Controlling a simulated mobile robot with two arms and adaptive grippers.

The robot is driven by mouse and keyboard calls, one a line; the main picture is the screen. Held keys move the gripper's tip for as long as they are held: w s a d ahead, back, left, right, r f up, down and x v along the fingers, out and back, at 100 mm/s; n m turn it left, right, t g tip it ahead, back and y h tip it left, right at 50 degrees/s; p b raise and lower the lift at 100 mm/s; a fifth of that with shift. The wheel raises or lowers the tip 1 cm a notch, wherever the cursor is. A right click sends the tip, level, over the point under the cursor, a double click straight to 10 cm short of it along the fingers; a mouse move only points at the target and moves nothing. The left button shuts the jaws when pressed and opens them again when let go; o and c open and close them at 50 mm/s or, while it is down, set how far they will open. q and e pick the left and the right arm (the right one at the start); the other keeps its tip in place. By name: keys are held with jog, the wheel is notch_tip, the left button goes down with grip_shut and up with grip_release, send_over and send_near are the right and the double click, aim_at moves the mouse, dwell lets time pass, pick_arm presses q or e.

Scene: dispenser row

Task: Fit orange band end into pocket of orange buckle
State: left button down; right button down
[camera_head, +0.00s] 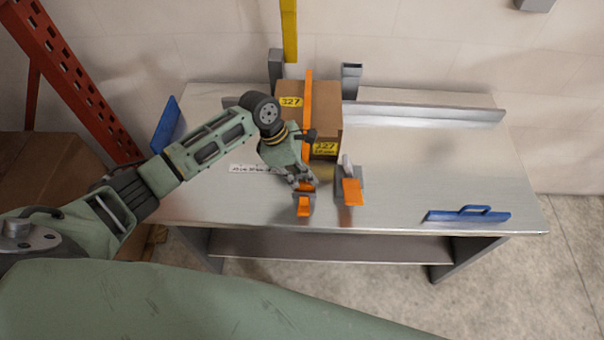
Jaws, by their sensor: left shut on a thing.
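An orange band (308,100) runs up over a brown cardboard box (325,100) and down its front side. My left gripper (303,184) is in front of the box, shut on what looks like the band's lower end; the fingers hide most of it. An orange and grey buckle piece (304,207) sits right below the fingertips, near the table's front edge, in line with the band. Its pocket cannot be made out, nor whether the band end touches it. A second grey and orange piece (352,190) with a raised lever stands just to the right. My right gripper is not in view.
The metal table (420,180) is clear to the right, except for a blue handled piece (467,214) at the front edge. A blue plate (165,125) stands at the left edge. A grey rail (430,114) and posts (351,80) stand behind.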

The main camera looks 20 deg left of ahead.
pick_arm(q)
jog(key=c, duration=1.8)
grip_release()
jog(key=v, duration=1.2)
